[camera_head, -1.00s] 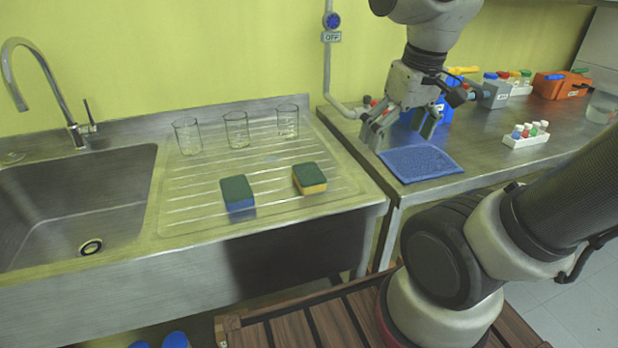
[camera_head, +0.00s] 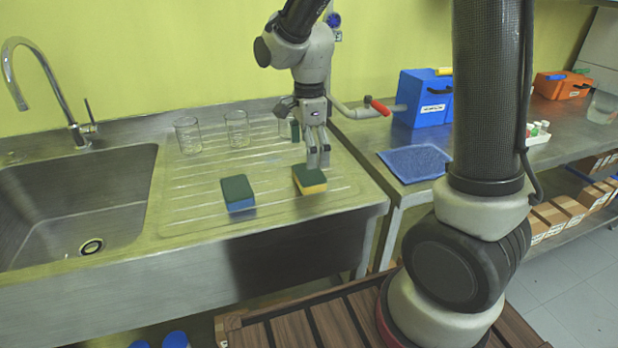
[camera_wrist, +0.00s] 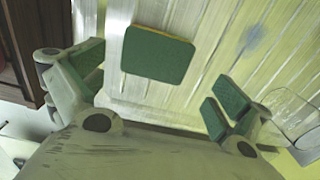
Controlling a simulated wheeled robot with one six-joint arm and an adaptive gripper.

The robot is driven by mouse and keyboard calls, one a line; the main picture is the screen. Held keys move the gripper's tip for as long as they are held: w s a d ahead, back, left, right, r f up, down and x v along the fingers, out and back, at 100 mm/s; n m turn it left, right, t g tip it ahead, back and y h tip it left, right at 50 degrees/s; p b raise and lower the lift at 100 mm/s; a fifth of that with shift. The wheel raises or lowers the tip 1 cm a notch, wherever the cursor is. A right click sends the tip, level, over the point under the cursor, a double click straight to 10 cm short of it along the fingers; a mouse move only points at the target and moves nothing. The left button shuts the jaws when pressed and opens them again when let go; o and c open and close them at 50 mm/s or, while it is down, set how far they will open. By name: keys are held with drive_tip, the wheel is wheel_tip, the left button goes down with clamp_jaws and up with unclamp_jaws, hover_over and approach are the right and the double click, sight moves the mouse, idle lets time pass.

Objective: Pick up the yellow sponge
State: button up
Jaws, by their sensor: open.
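The yellow sponge (camera_head: 310,181) has a green top and lies on the ridged drainboard of the sink, towards its right side. In the wrist view its green top (camera_wrist: 158,54) faces me, with a thin yellow edge, and it lies between and beyond the fingers. A second sponge (camera_head: 238,194), blue with a green top, lies to its left on the drainboard. My gripper (camera_head: 311,150) is open and empty, pointing down above and just behind the yellow sponge. In the wrist view the green finger pads (camera_wrist: 155,85) stand wide apart.
Glass beakers (camera_head: 237,130) stand along the back of the drainboard; one is partly hidden behind my gripper. The sink basin (camera_head: 60,205) is on the left. A blue mat (camera_head: 415,163) and a blue box (camera_head: 424,98) are on the right bench.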

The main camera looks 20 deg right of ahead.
sight(309, 172)
drive_tip(key=f, duration=0.6)
drive_tip(key=shift+s+f, duration=0.1)
drive_tip(key=shift+s, duration=0.2)
drive_tip(key=c, duration=0.6)
wheel_tip(309, 172, up, 10)
drive_tip(key=shift+r, duration=0.1)
drive_tip(key=shift+o, duration=0.5)
